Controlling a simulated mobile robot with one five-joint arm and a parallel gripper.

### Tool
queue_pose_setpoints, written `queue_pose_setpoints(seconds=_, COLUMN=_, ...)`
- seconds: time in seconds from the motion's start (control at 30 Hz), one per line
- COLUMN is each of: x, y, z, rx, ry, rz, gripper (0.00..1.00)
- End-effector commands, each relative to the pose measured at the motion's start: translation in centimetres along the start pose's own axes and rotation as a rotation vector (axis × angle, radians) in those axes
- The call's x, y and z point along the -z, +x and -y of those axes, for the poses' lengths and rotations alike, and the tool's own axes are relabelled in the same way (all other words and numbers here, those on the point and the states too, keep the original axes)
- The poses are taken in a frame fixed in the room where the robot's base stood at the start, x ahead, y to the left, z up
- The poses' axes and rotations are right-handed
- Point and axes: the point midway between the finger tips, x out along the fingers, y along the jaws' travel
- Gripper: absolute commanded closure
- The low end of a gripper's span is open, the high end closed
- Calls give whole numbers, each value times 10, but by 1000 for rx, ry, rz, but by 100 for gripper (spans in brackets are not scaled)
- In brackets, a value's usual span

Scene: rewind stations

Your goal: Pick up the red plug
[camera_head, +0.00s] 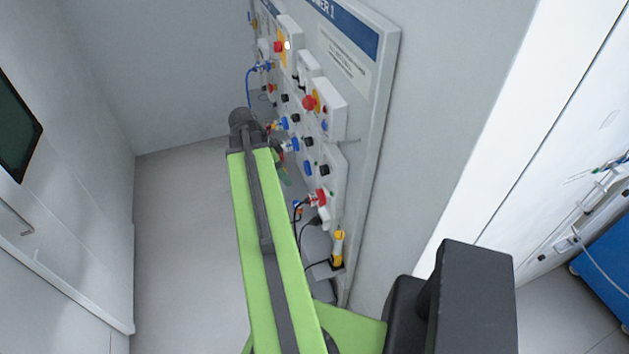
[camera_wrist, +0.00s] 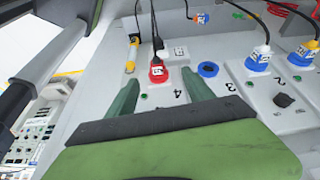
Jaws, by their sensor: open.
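The red plug (camera_wrist: 158,73) with a white label sits on the grey panel by the number 4 in the wrist view, with a black cable running up from it. In the head view the red plug (camera_head: 318,197) shows low on the wall board. My gripper (camera_wrist: 161,80) is open, its two green fingers spread with the plug between and just beyond their tips. I see no contact. In the head view my gripper is mostly hidden behind my arm.
An empty blue socket (camera_wrist: 208,69) lies right of the plug, by the number 3. Blue plugs (camera_wrist: 258,60) with cables stand further right. A yellow and black connector (camera_wrist: 132,52) is at the left. The wall board (camera_head: 372,150) carries several switches and red buttons. Open floor (camera_head: 190,250) lies left.

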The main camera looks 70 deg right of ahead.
Motion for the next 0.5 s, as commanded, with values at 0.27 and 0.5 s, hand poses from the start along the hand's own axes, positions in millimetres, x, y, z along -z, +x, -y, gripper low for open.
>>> queue_pose_setpoints(seconds=0.27, x=29, y=5, z=-8, rx=-17, ry=111, rz=-17, gripper=39)
queue_pose_setpoints(seconds=0.5, x=25, y=46, z=-8, rx=-17, ry=108, rz=-16, gripper=39)
